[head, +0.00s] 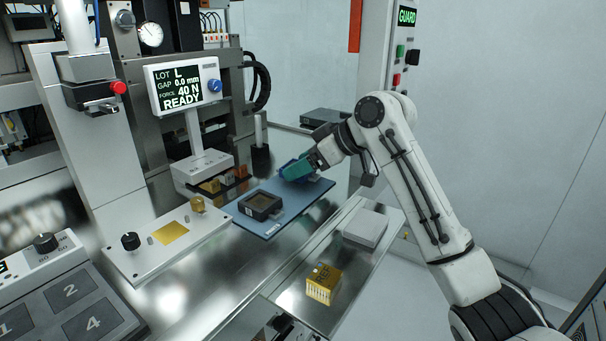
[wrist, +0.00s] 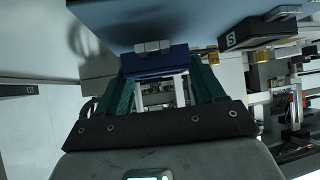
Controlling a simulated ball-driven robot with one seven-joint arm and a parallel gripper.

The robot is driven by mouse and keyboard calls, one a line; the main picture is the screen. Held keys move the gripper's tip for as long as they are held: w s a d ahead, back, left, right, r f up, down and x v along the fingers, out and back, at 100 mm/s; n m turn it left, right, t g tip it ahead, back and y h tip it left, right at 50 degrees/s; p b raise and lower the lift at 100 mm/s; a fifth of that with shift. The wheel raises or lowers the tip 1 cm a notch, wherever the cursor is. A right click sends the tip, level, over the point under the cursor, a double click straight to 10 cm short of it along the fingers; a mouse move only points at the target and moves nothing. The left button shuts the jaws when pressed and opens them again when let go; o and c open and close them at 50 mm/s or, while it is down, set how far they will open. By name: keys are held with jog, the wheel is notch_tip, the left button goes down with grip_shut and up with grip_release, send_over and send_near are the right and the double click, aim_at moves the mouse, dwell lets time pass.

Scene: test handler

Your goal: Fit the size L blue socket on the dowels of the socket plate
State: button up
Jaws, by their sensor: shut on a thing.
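My gripper (head: 299,170) has teal fingers and is shut on a blue socket (head: 287,164) at the far right part of the blue mat. The wrist view shows the blue socket (wrist: 158,65) between the fingertips, with a silver metal part on it. Whether it touches the mat is unclear, and its size mark is not visible. The socket plate (head: 135,262) is the white plate at the left, with a square gold pad (head: 171,232) in its middle. Small grey dowels stand beside the pad, and no socket sits on it.
A black socket (head: 260,206) lies on the blue mat (head: 275,226); its label reads S in the wrist view (wrist: 258,33). A display (head: 184,83) reads LOT L, READY. A black knob (head: 130,241) and brass knob (head: 197,203) stand on the plate. A gold REF block (head: 323,284) sits in front.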

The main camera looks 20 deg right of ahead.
jog(key=s+a+r+b, duration=0.1)
jog(key=s+r+b, duration=0.1)
jog(key=s+r, duration=0.8)
jog(key=s, duration=0.4)
jog(key=shift+r+b, duration=0.35)
jog(key=shift+r, duration=0.05)
